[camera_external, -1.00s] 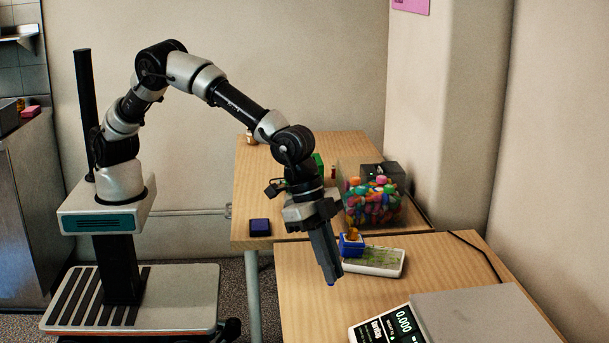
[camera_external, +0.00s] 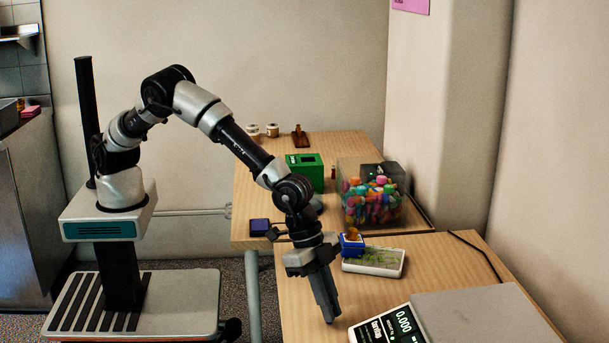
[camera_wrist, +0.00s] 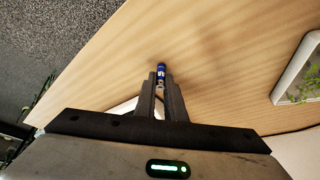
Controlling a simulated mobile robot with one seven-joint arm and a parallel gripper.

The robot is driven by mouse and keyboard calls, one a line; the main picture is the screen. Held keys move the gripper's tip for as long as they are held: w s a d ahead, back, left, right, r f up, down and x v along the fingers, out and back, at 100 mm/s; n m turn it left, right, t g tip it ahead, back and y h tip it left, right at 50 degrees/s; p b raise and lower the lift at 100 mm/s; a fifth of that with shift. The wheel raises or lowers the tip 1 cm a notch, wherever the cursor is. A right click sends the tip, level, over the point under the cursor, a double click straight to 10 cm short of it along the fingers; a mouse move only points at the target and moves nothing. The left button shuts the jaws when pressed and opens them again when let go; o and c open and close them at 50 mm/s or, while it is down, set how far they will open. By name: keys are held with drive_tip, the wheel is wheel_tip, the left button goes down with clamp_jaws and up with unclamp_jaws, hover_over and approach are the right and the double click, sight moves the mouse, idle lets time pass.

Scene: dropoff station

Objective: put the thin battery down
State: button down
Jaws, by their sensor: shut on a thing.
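The thin battery (camera_wrist: 161,73) is a small blue cylinder with a light marking. In the wrist view it sits between the fingertips of my gripper (camera_wrist: 161,88), which is shut on it. In the external view my gripper (camera_external: 329,318) points down over the front table (camera_external: 300,290), left of the scale. The battery cannot be made out there, as the fingers hide it. The fingertips look close to the table top; I cannot tell whether the battery touches it.
A scale (camera_external: 392,325) reading 0.000 stands just right of my gripper. A white tray with a green pattern (camera_external: 380,269) and a blue holder (camera_external: 352,245) lie behind. On the back table are a clear bin of colourful pieces (camera_external: 372,205), a green box (camera_external: 305,172) and a dark blue box (camera_external: 260,227).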

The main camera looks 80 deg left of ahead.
drive_tip(key=shift+f, duration=0.2)
drive_tip(key=c, duration=1.8)
unclamp_jaws()
drive_tip(key=shift+s+r, duration=0.1)
drive_tip(key=shift+r, duration=0.6)
drive_tip(key=p+v, duration=0.2)
drive_tip(key=v, duration=0.9)
drive_tip(key=shift+a, duration=0.15)
drive_tip(key=shift+o, duration=0.4)
